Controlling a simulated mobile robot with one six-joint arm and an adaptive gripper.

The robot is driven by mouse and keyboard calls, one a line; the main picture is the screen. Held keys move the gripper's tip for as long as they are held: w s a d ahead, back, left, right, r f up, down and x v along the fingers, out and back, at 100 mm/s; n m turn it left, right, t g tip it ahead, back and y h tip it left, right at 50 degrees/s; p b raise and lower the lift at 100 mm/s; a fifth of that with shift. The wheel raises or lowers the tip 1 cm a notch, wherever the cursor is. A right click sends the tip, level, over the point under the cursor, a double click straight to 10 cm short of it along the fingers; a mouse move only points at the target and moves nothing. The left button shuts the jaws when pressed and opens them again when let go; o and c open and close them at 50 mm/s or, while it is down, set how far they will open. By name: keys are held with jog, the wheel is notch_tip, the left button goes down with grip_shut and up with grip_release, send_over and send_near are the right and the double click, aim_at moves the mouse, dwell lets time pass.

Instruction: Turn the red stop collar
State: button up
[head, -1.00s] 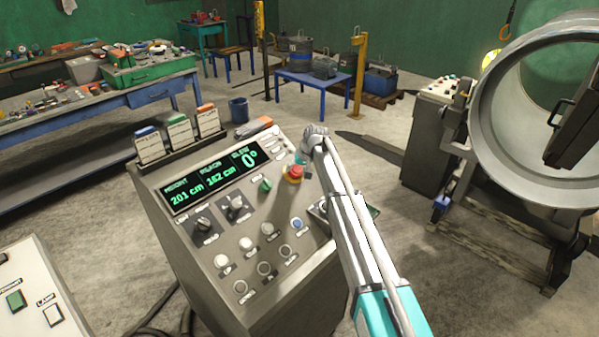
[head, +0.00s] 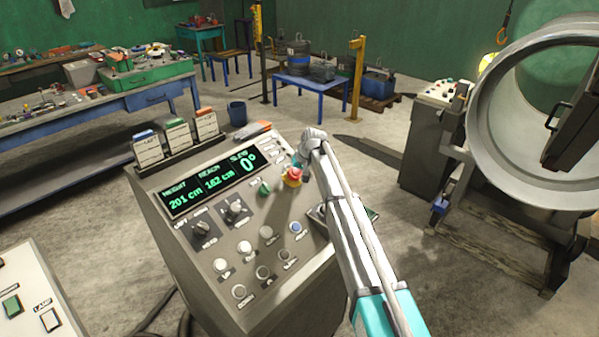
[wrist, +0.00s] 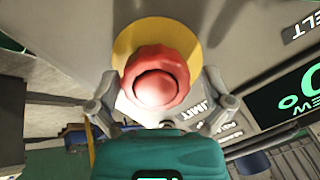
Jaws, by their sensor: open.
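The red stop collar (head: 292,176) is a round red knob on a yellow base at the upper right of the grey control console (head: 215,235). In the wrist view the red collar (wrist: 157,80) fills the upper middle, with a round raised centre and the yellow disc behind it. My gripper (wrist: 162,84) is open, one finger to the left and one to the right of the collar. I see gaps between the fingers and the red part. In the head view my gripper (head: 298,166) is at the collar, its fingertips partly hidden by the wrist.
A large metal ring (head: 480,110) stands at the right.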

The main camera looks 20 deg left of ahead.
jog(key=shift+s+d+r+p, duration=0.2)
jog(key=shift+s+d+p, duration=0.05)
jog(key=shift+s+d, duration=0.2)
jog(key=shift+s+d+r+p, duration=0.2)
jog(key=shift+s+d, duration=0.25)
jog(key=shift+m+h, duration=0.4)
jog(key=shift+h, duration=0.2)
jog(key=s+d, duration=0.1)
jog(key=d, duration=0.3)
jog(key=s+d, duration=0.1)
jog(key=d, duration=0.3)
jog(key=d+f, duration=0.1)
jog(key=d, duration=0.3)
jog(key=shift+s+d, duration=0.25)
jog(key=shift+s, duration=0.15)
jog(key=s+d+m+h, duration=0.1)
jog(key=s+d, duration=0.7)
jog(key=d, duration=0.5)
jog(key=s+d+f+m+h, duration=0.1)
jog(key=s+d+m, duration=0.1)
jog(key=s+d, duration=0.7)
jog(key=s+d+m+h, duration=0.1)
jog(key=s+d+m, duration=0.1)
jog(key=s+d, duration=0.7)
jog(key=d+b, duration=0.1)
jog(key=d, duration=0.6)
jog(key=shift+d+f+g+h, duration=0.25)
jog(key=shift+d+g+h, duration=0.15)
